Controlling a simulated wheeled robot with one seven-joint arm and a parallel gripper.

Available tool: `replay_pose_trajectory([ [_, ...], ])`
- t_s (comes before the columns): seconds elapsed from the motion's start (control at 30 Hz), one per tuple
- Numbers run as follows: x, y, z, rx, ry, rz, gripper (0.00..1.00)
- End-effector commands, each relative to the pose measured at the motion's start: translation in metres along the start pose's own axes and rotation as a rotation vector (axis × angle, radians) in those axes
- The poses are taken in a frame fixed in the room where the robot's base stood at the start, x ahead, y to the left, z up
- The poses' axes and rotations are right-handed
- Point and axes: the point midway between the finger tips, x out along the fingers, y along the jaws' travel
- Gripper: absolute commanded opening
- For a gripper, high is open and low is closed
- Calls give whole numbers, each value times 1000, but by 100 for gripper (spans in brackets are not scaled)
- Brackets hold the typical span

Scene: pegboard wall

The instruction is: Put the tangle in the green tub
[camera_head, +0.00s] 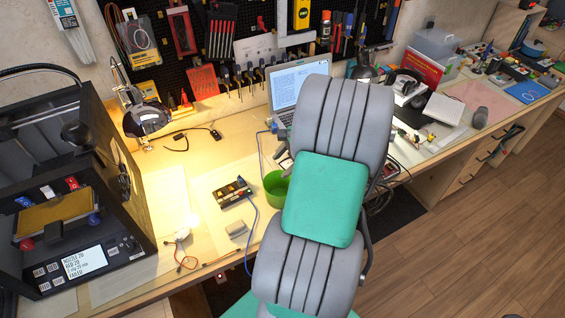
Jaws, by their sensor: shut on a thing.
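The green tub (275,184) stands on the bench in the middle of the view, its right side hidden behind my large grey and green arm. A small dark grey part of my gripper (284,159) shows at the left edge of the arm, just above and behind the tub's rim. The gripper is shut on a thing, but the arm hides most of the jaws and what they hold. I cannot make out the tangle for certain. A loose orange-red wire (188,262) lies at the bench's front edge, left of the tub.
A black and yellow device (232,192) with a blue cable and a grey block (238,229) lie left of the tub. A laptop (300,84) stands behind it. A lamp (142,115) and a 3D printer (75,185) stand at left.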

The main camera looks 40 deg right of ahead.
Motion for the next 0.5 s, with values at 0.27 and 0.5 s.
replay_pose_trajectory([
  [0.27, 42, 17, -14, -1, 1, -1, 0],
  [0.5, 62, 25, -20, -2, 2, -1, 0],
])
